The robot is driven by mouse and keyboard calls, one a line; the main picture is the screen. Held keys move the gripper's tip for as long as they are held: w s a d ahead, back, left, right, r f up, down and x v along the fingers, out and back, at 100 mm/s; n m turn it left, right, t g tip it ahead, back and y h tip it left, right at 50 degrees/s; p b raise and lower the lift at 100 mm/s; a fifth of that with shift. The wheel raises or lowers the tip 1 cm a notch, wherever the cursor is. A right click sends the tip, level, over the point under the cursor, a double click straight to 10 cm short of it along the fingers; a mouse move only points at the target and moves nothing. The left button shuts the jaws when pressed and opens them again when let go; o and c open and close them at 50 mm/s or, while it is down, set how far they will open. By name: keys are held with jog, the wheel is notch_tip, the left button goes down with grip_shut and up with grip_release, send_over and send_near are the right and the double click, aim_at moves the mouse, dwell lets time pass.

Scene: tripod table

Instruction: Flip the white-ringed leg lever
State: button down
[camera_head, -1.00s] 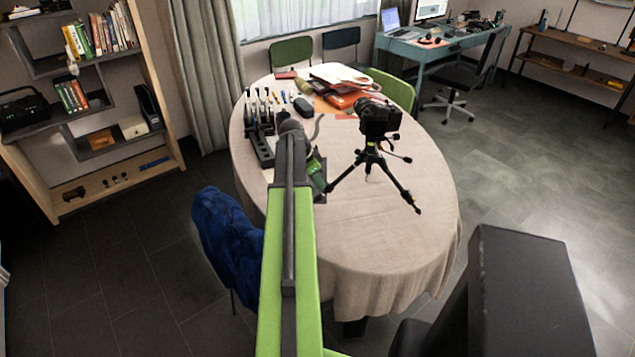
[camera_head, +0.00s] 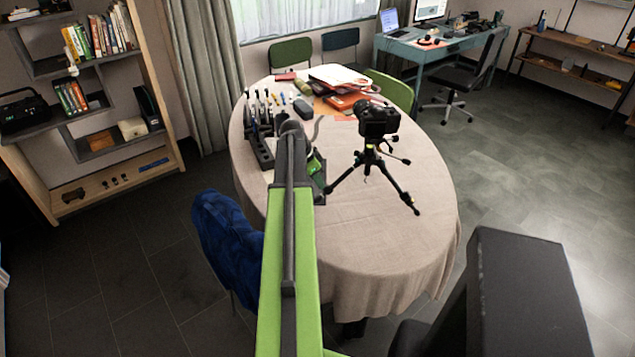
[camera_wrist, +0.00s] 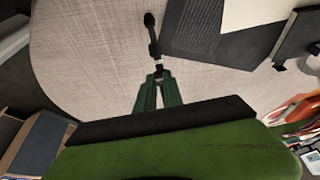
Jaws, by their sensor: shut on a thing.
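A black tripod (camera_head: 371,165) with a camera (camera_head: 378,121) on top stands upright on the table, legs spread. In the wrist view a black leg (camera_wrist: 153,45) ends in a rounded foot at the top. A small pale ring (camera_wrist: 158,69) shows on it, close to my fingertips. My gripper (camera_wrist: 158,78) has its green fingers shut at this spot on the leg lever, which they mostly hide. The lever's angle cannot be told. In the head view my gripper (camera_head: 317,168) is partly visible by the tripod's left leg.
The oval table (camera_head: 390,260) has a pale cloth, clear at the front. A black rack (camera_head: 260,140) of upright items stands left of my arm. Red folders and papers (camera_head: 345,90) lie at the back. A dark mat (camera_wrist: 205,28) lies beside the leg in the wrist view.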

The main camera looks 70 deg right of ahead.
jog(key=shift+s+d+r+p, duration=0.45)
jog(key=shift+r+p, duration=0.1)
dwell(1.3)
jog(key=c, duration=1.6)
grip_release()
jog(key=shift+w+a+r+p, duration=0.4)
jog(key=shift+w+r+p, duration=0.05)
jog(key=shift+r+p, duration=0.35)
jog(key=shift+w+a+r+p, duration=0.4)
jog(key=shift+a+r+p, duration=0.05)
jog(key=shift+r+p, duration=0.35)
jog(key=shift+w+a+r+p, duration=0.4)
jog(key=shift+w+r+p, duration=0.05)
jog(key=shift+r+p, duration=0.35)
